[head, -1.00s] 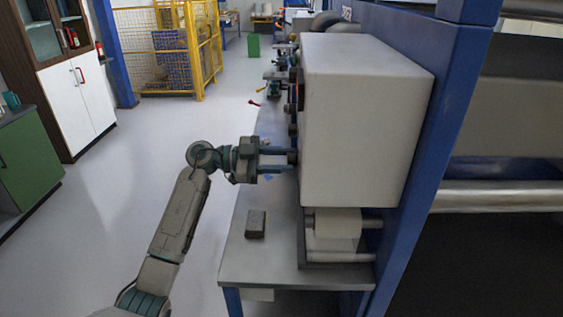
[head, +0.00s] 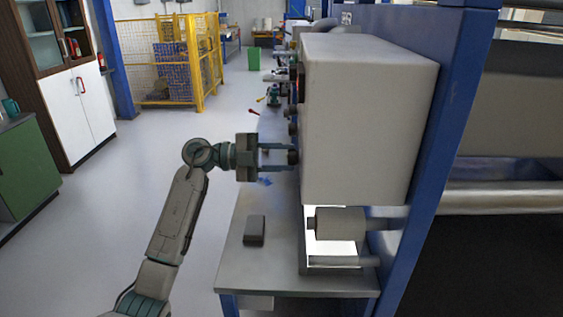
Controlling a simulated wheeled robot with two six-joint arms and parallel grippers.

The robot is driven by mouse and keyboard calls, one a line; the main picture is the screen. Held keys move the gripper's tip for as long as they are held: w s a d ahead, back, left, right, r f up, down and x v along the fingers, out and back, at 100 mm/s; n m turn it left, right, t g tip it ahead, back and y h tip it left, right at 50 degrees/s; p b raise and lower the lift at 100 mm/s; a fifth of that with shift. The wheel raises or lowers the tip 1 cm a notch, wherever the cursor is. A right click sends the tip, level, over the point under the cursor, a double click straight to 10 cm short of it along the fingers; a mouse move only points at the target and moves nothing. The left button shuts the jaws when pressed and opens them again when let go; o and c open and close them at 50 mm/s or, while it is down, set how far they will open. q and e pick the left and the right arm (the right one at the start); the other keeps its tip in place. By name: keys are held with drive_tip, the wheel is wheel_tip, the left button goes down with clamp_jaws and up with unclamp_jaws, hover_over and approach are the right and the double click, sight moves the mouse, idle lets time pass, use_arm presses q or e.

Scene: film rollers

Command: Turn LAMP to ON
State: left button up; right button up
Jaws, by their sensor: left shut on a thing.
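The grey control box (head: 368,120) stands at the right, seen from its side. Several dark knobs stick out of its left face. My left gripper (head: 288,157) is shut on the lowest visible knob (head: 293,157), its two fingers reaching in from the left. The knob's pointer and label are hidden from this angle. Below the box, a bright white lit panel (head: 318,247) shows behind a pale roller (head: 340,224). My right gripper is not in view.
A grey table (head: 275,283) under the box holds a small dark block (head: 254,230). A blue frame post (head: 437,150) stands right of the box. The floor at the left is open, up to a green cabinet (head: 28,165) and a yellow cage (head: 208,60).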

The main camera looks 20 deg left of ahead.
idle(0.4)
use_arm(q)
drive_tip(key=o, duration=1)
drive_tip(key=shift+c, duration=0.2)
drive_tip(key=b+v, duration=0.3)
drive_tip(key=v, duration=0.7)
drive_tip(key=shift+a+b, duration=0.4)
drive_tip(key=shift+s, duration=0.1)
